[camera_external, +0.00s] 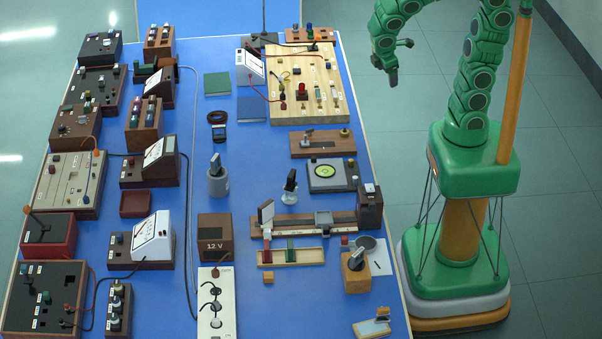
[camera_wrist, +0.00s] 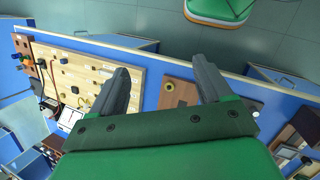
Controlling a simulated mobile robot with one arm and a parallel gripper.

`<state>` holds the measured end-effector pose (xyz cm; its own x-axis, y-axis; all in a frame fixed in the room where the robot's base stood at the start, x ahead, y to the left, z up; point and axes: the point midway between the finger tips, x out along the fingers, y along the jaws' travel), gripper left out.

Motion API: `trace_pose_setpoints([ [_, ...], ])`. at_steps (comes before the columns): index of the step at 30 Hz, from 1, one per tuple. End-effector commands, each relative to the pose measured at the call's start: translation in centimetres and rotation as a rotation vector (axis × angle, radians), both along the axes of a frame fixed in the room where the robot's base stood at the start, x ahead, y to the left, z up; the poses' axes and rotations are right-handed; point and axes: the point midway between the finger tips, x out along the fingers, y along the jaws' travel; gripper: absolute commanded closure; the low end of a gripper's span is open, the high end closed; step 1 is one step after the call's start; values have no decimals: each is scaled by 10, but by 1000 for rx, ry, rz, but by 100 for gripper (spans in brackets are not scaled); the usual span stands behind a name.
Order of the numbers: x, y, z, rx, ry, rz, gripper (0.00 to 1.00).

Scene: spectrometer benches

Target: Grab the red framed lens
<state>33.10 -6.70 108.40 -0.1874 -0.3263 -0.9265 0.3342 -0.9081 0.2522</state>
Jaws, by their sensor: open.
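A small red upright piece (camera_external: 267,250), which looks like the red framed lens, stands at the left of a low light-wood rack (camera_external: 310,256) near the front of the blue bench. A similar green piece (camera_external: 291,249) stands in the same rack to its right. My gripper (camera_external: 392,77) is open and empty, raised off the far right side of the bench, well away from the rack. Its two separated fingers show in the wrist view (camera_wrist: 161,64), above the bench edge. I cannot make out the red piece in the wrist view.
A dark optical rail (camera_external: 340,223) with upright parts lies just behind the rack. A wooden block with a round top (camera_external: 356,268) stands to its right. A pegboard (camera_external: 318,95) lies at the back right. Meters and boxes crowd the left side.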

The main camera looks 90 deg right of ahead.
Motion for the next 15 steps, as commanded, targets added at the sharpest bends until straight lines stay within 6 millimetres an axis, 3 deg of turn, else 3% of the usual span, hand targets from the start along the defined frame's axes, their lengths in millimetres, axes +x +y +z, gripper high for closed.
trace_pose_setpoints([
  [7, 79, -23, 10, -214, -22, 217, 21],
  [15, 173, -14, 23, -438, -26, 507, 21],
])
